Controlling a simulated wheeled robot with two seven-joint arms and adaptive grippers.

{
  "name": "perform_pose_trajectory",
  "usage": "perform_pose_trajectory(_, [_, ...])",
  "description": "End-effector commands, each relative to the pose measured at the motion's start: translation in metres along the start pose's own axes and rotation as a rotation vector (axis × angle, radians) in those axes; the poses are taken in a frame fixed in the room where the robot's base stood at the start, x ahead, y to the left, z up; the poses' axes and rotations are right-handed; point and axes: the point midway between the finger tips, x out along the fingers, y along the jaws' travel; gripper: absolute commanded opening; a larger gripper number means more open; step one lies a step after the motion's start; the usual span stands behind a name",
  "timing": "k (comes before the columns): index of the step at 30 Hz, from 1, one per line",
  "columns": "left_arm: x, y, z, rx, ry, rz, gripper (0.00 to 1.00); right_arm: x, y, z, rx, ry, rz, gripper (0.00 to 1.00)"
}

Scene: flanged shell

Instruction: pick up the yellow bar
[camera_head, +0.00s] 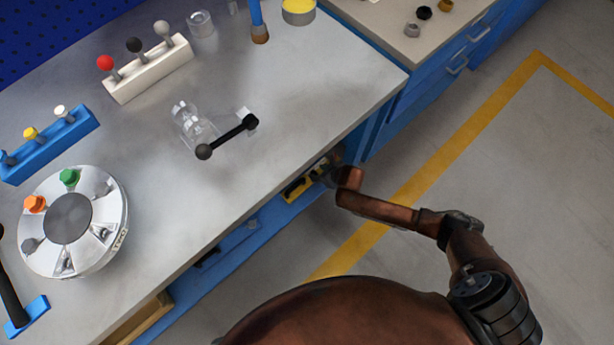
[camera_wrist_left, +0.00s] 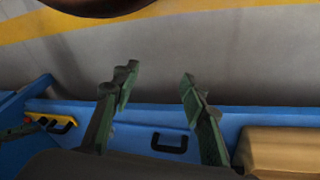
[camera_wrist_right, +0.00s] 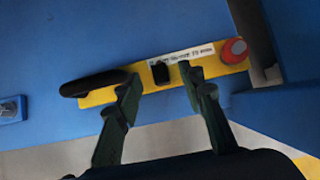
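In the right wrist view the yellow bar (camera_wrist_right: 150,80) lies across a blue surface. It carries a black handle at its left, a small black block, a white label strip and a red round button at its right end. My right gripper (camera_wrist_right: 158,80) is open, its fingertips apart at the bar's near edge around the black block; contact cannot be told. In the head view the bar (camera_head: 297,188) shows below the bench's front edge, partly hidden by my right gripper (camera_head: 328,172). My left gripper (camera_wrist_left: 156,79) is open and empty, away from the bar, which shows small at left (camera_wrist_left: 38,121).
The grey benchtop (camera_head: 300,90) overhangs the blue lower shelf (camera_head: 265,222). A wooden box (camera_wrist_left: 285,150) and a black handle (camera_wrist_left: 170,145) are near my left gripper. The benchtop holds a round dial fixture (camera_head: 70,220) and a black rod (camera_head: 228,138). The floor in front is clear.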

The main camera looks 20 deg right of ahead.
Motion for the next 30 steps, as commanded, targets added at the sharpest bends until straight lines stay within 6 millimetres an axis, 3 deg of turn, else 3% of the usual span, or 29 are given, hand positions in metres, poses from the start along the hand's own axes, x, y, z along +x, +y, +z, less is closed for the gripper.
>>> perform_pose_trajectory(3, [0.027, 0.007, -0.007, -0.003, 0.063, 0.029, 0.40, 0.019, 0.003, -0.005, 0.004, 0.005, 0.004, 0.36])
perform_pose_trajectory(9, [0.052, 0.018, -0.023, -0.013, 0.168, 0.063, 0.40, 0.036, 0.003, -0.003, 0.002, 0.004, 0.003, 0.36])
perform_pose_trajectory(21, [0.056, 0.021, -0.030, -0.017, 0.208, 0.072, 0.40, 0.039, 0.002, 0.000, 0.001, 0.001, 0.001, 0.36])
perform_pose_trajectory(30, [0.056, 0.021, -0.029, -0.017, 0.207, 0.072, 0.40, 0.039, 0.002, 0.000, 0.001, 0.001, 0.001, 0.15])
